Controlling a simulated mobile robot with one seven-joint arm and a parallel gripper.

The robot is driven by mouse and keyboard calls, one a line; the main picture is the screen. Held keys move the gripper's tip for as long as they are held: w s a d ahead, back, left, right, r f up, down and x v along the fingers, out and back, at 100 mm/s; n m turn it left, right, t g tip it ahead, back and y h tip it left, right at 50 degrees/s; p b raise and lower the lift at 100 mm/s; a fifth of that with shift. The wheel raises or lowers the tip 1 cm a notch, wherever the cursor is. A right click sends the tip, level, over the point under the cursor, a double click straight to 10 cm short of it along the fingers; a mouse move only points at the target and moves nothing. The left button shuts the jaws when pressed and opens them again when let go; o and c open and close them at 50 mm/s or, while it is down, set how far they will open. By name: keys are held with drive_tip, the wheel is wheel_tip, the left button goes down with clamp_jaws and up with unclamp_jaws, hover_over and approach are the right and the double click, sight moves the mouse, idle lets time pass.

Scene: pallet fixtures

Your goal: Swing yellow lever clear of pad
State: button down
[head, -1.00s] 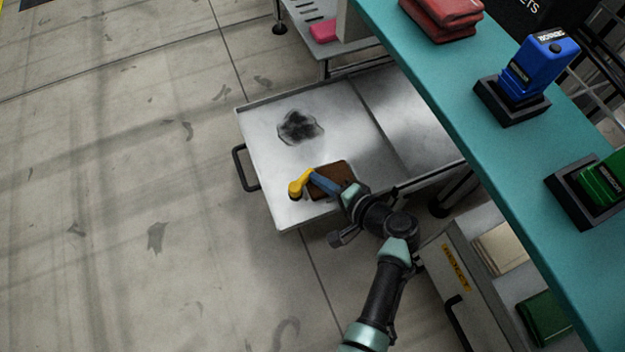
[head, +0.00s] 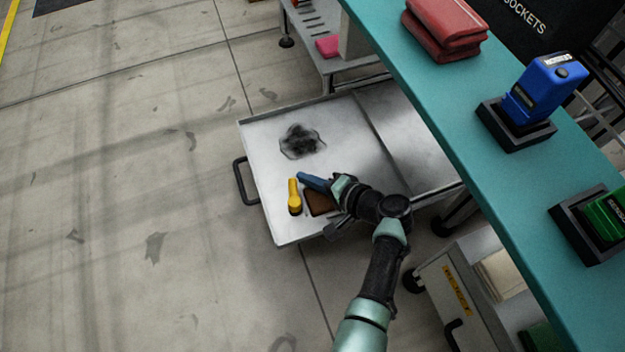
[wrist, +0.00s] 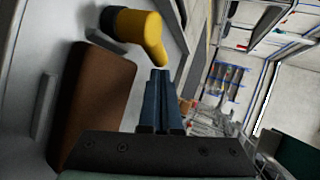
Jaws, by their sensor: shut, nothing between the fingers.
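The yellow lever (head: 294,190) stands on a dark round base on the metal tray. In the head view its arm points up the picture, beside the left edge of the brown pad (head: 319,204) and not over it. In the wrist view the lever (wrist: 143,28) is at the top, with the brown pad (wrist: 93,105) below it. My gripper (head: 302,177) reaches over the pad's far side, its blue fingers shut and empty. In the wrist view the fingertips (wrist: 159,74) are close to the lever's free end; I cannot tell whether they touch.
The metal tray (head: 262,137) has a dark smudge and a black handle (head: 240,181) at its left. A teal shelf (head: 440,108) overhangs on the right, bearing a red folded stack (head: 445,32) and a blue device (head: 540,90).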

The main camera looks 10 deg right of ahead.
drive_tip(key=shift+w+a, duration=0.25)
drive_tip(key=shift+a, duration=0.1)
drive_tip(key=shift+w+a, duration=0.1)
drive_tip(key=shift+a, duration=0.05)
idle(0.8)
